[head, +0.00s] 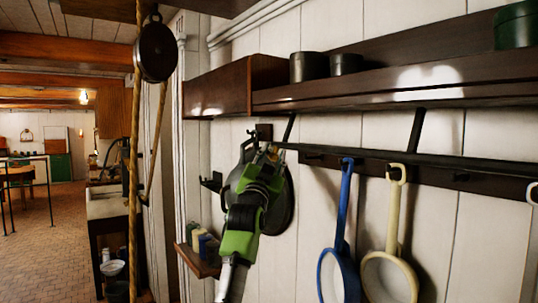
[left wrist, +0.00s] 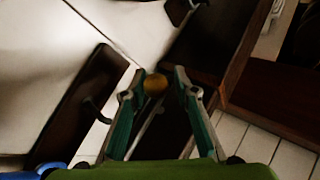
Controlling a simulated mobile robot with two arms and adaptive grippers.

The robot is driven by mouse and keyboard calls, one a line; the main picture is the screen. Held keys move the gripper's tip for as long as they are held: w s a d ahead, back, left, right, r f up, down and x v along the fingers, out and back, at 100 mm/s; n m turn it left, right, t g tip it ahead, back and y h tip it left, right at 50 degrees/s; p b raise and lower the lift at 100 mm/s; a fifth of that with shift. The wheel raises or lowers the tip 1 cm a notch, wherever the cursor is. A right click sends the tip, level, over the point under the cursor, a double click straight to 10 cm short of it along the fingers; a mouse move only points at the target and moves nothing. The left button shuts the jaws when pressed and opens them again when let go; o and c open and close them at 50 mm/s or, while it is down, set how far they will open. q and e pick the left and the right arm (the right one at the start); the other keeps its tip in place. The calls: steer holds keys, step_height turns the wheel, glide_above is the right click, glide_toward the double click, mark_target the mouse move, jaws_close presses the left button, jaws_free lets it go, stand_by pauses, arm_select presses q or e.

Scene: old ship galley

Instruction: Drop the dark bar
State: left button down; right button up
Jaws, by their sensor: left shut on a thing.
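The dark bar (head: 400,156) runs nearly level under the shelf, in front of the wall, joined to slanting dark struts (head: 415,131). My left gripper (head: 270,152), green and black, reaches up from below to the bar's left end. It is shut on that end; the exact contact is small and dark in the head view. In the left wrist view, a round orange end (left wrist: 155,84) sits between the fingertips of my left gripper (left wrist: 156,78), with a thin rod behind it. My right gripper is not in view.
A dark round pan (head: 283,205) hangs behind my gripper. Cans (head: 308,67) stand on the shelf (head: 400,88). A rope (head: 134,190) hangs at left; open floor (head: 55,240) lies beyond.

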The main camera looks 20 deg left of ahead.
arm_select(q)
steer(key=shift+w+d+f, duration=0.3)
steer(key=shift+d+f, duration=0.15)
steer(key=shift+f, duration=0.05)
steer(key=c, duration=1.8)
jaws_free()
steer(key=shift+w+d+r, duration=0.1)
steer(key=shift+w+r, duration=0.05)
steer(key=shift+w, duration=0.1)
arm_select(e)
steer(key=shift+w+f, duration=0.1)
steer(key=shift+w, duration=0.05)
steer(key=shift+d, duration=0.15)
